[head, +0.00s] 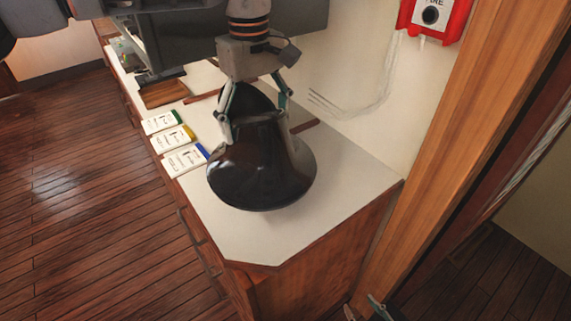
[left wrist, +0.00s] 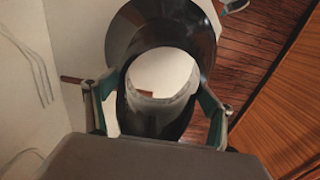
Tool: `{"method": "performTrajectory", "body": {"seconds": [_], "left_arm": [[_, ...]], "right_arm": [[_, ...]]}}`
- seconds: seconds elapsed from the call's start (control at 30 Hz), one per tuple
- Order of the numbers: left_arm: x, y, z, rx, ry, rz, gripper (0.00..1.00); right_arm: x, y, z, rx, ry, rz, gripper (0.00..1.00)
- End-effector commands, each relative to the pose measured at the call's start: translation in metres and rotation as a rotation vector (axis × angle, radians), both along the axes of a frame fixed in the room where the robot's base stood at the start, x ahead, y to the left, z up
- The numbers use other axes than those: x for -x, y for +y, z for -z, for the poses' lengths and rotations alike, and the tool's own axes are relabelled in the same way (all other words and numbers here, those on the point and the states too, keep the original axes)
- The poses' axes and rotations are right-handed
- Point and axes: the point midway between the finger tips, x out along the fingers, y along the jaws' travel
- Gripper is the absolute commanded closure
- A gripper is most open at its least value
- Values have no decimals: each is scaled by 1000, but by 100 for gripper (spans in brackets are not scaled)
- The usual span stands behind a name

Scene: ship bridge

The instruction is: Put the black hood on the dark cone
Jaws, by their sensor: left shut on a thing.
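The black hood (head: 262,165) is a glossy bell with a wide flared rim, over the near part of the white counter. My left gripper (head: 256,118) comes down from above and is shut on its narrow neck, one finger on each side. In the left wrist view the hood's wide dark flange (left wrist: 160,28) lies beyond the fingers, and a pale round opening shows through its middle. I cannot make out the dark cone as a separate thing; a dull dark arch between the fingers may be the hood's neck. My right gripper (head: 364,309) shows only its fingertips, apart, at the bottom edge.
The white counter (head: 255,238) has a brown edge at the front. Three small cards (head: 173,140) with green, yellow and blue edges lie left of the hood. A wooden tray (head: 163,93) lies behind. A red box (head: 435,16) hangs on the wall, beside a wooden door post (head: 480,110).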

Motion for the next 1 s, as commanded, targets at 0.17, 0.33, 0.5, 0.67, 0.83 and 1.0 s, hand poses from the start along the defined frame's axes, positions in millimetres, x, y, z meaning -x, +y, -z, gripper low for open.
{"method": "performTrajectory", "body": {"seconds": [0.17, 0.33, 0.5, 0.67, 0.83, 1.0], "left_arm": [[1, 0, 32, 1, 6, 1, 71], [1, 0, 54, 1, 3, 1, 71], [0, 0, 64, 1, 1, 1, 71], [1, 0, 84, 0, 4, 0, 71], [0, 0, 96, 0, 0, 0, 71], [0, 0, 96, 0, 0, 0, 71]], "right_arm": [[3, 0, 4, 0, 7, 0, 60], [5, 1, 6, 0, 11, -2, 60], [4, 1, 5, 0, 9, -2, 60], [3, 1, 3, -1, 4, -2, 60], [0, 1, 0, -2, -1, 0, 60], [-1, 1, 0, -3, -3, -1, 60]]}}
